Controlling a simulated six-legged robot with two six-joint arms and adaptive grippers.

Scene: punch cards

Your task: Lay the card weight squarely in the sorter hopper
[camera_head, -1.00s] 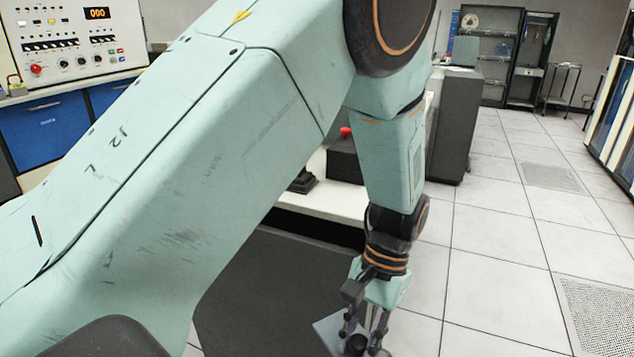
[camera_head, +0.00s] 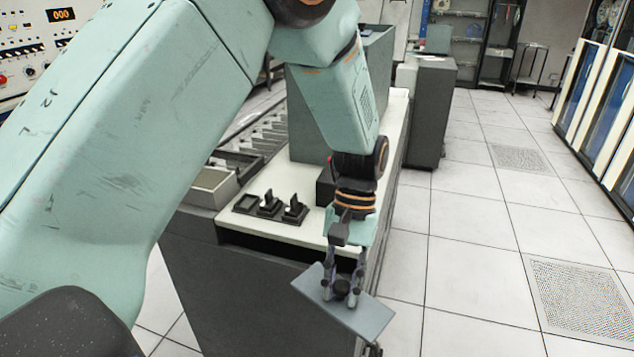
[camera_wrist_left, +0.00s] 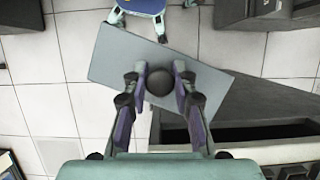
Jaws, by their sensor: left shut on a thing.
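The card weight (camera_head: 362,315) is a flat grey plate with a dark round knob on top. My left gripper (camera_head: 343,290) is shut on the knob and holds the plate in the air in front of the sorter (camera_head: 250,290). In the left wrist view the fingers (camera_wrist_left: 160,88) sit on both sides of the knob, and the plate (camera_wrist_left: 115,60) lies askew to the gripper. The sorter is a dark grey cabinet with a pale top. I cannot tell for sure which part is the hopper; a tray-like recess (camera_head: 212,180) shows at the left of the top.
Small black fittings (camera_head: 270,205) stand on the sorter top, and a row of slanted pockets (camera_head: 262,130) runs behind. My left arm hides part of the machine. A control panel (camera_head: 30,45) is at the upper left. Open tiled floor (camera_head: 470,240) lies to the right.

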